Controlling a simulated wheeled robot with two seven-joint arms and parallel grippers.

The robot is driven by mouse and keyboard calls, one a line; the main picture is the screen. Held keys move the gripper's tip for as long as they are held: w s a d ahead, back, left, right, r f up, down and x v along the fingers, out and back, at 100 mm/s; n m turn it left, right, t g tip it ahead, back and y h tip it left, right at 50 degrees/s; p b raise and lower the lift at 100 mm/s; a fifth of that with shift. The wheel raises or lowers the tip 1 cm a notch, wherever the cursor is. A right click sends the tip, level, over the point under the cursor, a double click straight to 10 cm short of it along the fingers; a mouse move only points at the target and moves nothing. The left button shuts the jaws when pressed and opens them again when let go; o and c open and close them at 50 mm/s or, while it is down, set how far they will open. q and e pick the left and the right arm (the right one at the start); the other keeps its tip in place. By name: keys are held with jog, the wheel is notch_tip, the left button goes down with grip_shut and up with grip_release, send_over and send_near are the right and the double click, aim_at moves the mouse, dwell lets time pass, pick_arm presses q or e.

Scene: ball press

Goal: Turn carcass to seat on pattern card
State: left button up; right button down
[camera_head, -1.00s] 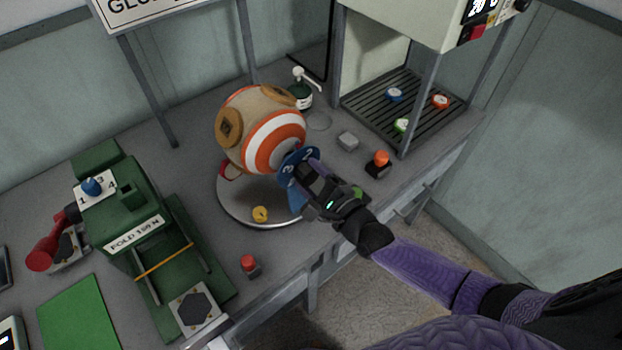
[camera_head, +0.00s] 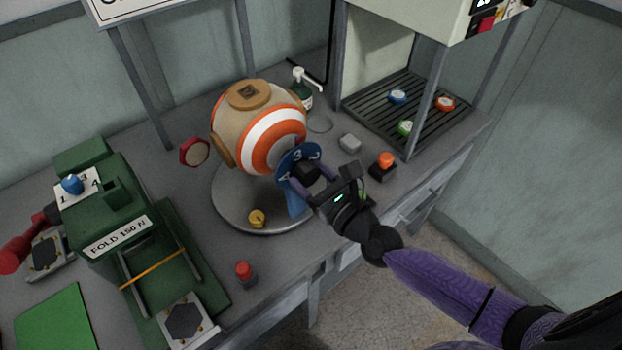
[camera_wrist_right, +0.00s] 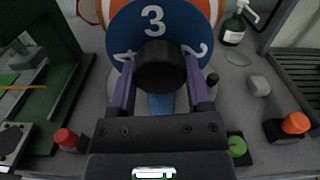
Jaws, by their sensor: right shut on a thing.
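The carcass (camera_head: 257,125) is a ball with orange and white rings and tan panels; one panel with a dark square is on top. It sits above a round grey base (camera_head: 232,200). A blue numbered dial (camera_head: 285,163) stands upright at its right front; it also shows in the right wrist view (camera_wrist_right: 125,22), with 3 at the top. My right gripper (camera_head: 311,177) is shut on the black knob (camera_wrist_right: 160,68) in front of the dial, one finger at each side. I cannot tell which thing is the pattern card. My left gripper is not in view.
A red hexagonal piece (camera_head: 194,152) is left of the ball. A green press (camera_head: 115,215) stands at left. A red button (camera_head: 244,270), an orange button (camera_head: 385,160) and a grey block (camera_head: 350,142) are nearby. A pump bottle (camera_head: 304,92) is behind.

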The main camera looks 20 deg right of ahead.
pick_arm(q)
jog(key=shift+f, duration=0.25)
pick_arm(e)
jog(key=shift+f+m, duration=0.1)
jog(key=shift+m, duration=0.3)
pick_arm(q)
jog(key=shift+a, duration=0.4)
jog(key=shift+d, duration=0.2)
pick_arm(e)
grip_release()
jog(key=shift+s, duration=0.1)
pick_arm(q)
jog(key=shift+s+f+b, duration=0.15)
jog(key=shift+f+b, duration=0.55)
jog(key=shift+b, duration=0.2)
pick_arm(e)
jog(key=v, duration=0.9)
jog(key=shift+s+d, duration=0.15)
jog(key=shift+s, duration=0.2)
